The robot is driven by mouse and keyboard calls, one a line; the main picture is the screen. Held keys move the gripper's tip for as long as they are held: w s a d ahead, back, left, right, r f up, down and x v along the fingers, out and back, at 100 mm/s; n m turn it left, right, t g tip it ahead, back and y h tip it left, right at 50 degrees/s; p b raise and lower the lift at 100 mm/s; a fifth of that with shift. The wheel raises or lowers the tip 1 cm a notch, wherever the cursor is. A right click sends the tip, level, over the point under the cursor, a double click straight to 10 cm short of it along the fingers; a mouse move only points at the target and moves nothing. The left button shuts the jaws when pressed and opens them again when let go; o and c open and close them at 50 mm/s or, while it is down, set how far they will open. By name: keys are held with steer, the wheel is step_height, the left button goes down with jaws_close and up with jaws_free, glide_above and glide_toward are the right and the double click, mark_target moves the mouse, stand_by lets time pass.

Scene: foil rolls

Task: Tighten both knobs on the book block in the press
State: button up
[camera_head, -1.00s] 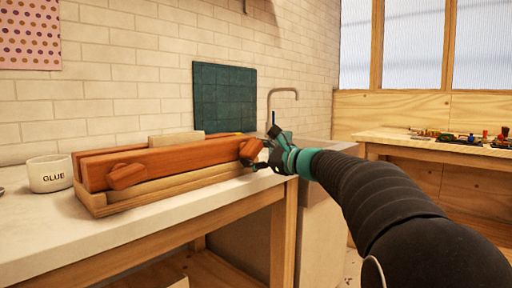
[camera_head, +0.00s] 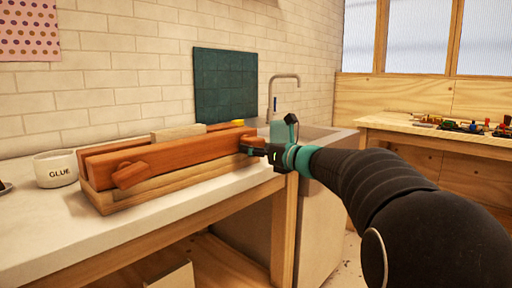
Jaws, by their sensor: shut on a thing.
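The wooden press (camera_head: 195,154) lies along the bench, with reddish beams on a paler wooden base. The pale book block (camera_head: 178,132) shows as a strip standing above the beams. The left knob (camera_head: 130,175) is a reddish, faceted block on the front beam, and nothing touches it. My gripper (camera_head: 252,149) is at the right end of the front beam, shut on the right knob. Its dark fingers hide most of that knob.
A white glue pot (camera_head: 55,169) stands close to the left of the press. A dark green board (camera_head: 225,84) leans on the wall behind. A sink with a tap (camera_head: 283,88) is at right. The bench top (camera_head: 60,228) in front is clear.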

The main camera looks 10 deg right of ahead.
steer(key=shift+f, duration=0.2)
stand_by(0.4)
steer(key=o, duration=1.1)
steer(key=shift+s+r, duration=0.1)
steer(key=shift+r, duration=0.05)
steer(key=shift+o, duration=0.2)
steer(key=v, duration=1.2)
